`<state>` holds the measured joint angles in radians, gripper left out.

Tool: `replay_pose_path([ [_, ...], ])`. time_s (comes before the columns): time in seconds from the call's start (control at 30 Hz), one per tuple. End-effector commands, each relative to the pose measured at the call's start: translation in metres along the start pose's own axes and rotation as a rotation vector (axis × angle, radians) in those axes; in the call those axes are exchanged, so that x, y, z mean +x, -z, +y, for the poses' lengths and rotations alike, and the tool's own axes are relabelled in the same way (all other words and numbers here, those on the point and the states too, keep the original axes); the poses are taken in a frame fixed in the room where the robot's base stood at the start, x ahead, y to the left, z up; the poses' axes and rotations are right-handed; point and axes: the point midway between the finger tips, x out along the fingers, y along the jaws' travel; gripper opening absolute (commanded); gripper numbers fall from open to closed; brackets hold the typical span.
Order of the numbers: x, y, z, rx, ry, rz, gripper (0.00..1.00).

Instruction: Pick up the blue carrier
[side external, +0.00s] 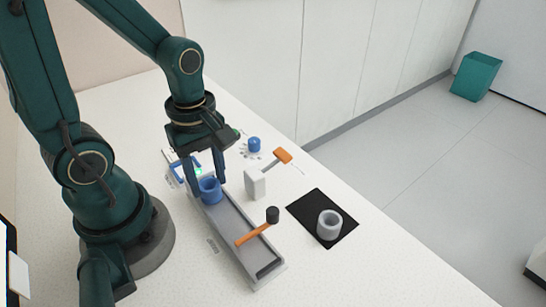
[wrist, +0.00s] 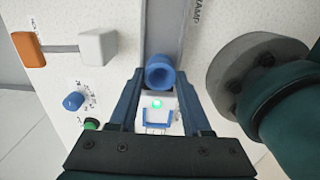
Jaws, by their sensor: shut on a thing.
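The blue carrier (side external: 209,190) is a round, hollow blue cup at the far end of the grey track (side external: 228,228). My gripper (side external: 207,184) reaches down from above, with one finger on each side of the carrier, and is shut on it. In the wrist view the carrier (wrist: 159,74) shows its open mouth between the fingertips of my gripper (wrist: 160,78). I cannot tell whether the carrier touches the track floor.
A white block (side external: 255,183) with an orange handle (side external: 283,156) and a blue knob (side external: 254,144) stand to the right. A grey ring (side external: 329,224) sits on a black mat (side external: 303,207). A green light (wrist: 156,104) glows nearby.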

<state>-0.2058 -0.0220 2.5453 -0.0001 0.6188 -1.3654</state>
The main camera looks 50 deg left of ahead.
Motion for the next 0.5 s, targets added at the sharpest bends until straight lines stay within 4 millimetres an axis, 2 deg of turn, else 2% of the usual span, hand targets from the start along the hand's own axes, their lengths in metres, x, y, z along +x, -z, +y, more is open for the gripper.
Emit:
replay_pose_path([
  [0.5,-0.039,0.0,0.001,0.0,-0.005,0.001,0.06],
])
